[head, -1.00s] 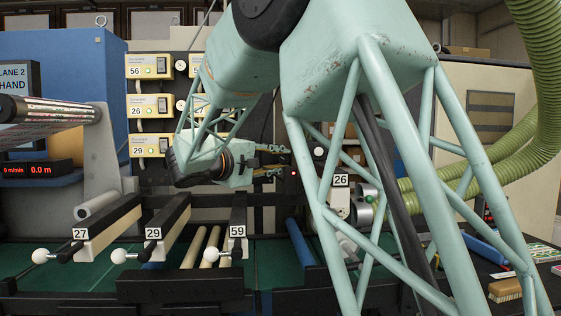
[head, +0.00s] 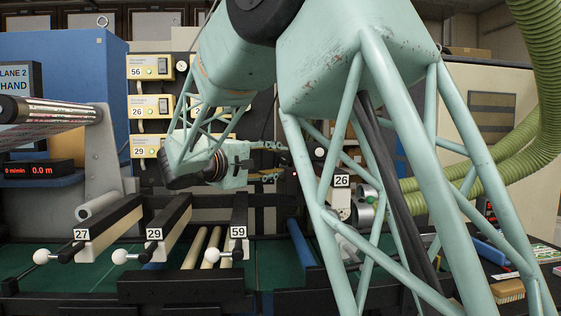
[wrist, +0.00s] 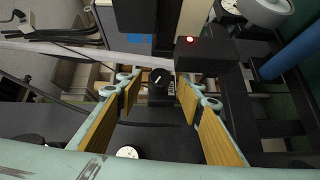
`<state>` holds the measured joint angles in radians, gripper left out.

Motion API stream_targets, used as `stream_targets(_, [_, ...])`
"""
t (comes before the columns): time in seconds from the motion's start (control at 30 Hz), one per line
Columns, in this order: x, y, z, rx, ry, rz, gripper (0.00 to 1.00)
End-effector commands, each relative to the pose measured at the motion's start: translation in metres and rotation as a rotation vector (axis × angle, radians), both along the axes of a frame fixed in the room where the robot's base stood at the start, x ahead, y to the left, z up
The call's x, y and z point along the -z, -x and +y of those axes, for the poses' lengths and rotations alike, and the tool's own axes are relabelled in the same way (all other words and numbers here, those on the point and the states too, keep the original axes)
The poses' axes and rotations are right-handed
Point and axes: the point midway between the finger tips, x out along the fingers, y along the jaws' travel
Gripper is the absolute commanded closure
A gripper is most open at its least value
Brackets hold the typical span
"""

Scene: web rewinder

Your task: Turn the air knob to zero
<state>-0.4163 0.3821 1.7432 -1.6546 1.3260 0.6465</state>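The black air knob (wrist: 160,82) has a white pointer line, seen in the wrist view slanting toward the upper right. Its scale is too small to read. My gripper (wrist: 157,90) is open, with its yellow-padded fingers on the left and right of the knob. The knob appears between the fingertips and just beyond them; I see no contact. In the head view my gripper (head: 270,162) points right toward the dark machine post, its fingers apart one above the other. I cannot make out the knob there.
A black box with a red light (wrist: 190,40) sits close to the right finger. A white round dial (wrist: 127,152) lies below the left finger. In the head view, white-knobbed levers (head: 42,257) stand at front left, and a green hose (head: 470,165) is at right.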

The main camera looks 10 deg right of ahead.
Motion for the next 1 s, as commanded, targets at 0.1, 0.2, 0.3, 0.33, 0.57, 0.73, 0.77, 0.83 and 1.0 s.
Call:
stream_targets(0.1, [-0.001,0.009,0.012,-0.002,0.0,0.0,0.65])
stream_targets(0.2, [-0.002,0.016,0.022,-0.003,0.0,0.0,0.65])
stream_targets(0.3, [-0.003,0.024,0.032,-0.002,0.0,-0.002,0.65])
stream_targets(0.33, [-0.003,0.027,0.035,-0.003,-0.001,-0.001,0.65])
stream_targets(0.57, [-0.005,0.044,0.057,-0.003,0.0,-0.002,0.65])
stream_targets(0.73, [-0.006,0.054,0.069,-0.001,0.0,-0.001,0.65])
stream_targets(0.77, [-0.006,0.055,0.07,-0.001,0.0,0.0,0.65])
stream_targets(0.83, [-0.006,0.057,0.073,-0.002,0.0,0.0,0.65])
stream_targets(1.0, [-0.006,0.06,0.077,-0.001,0.001,-0.001,0.65])
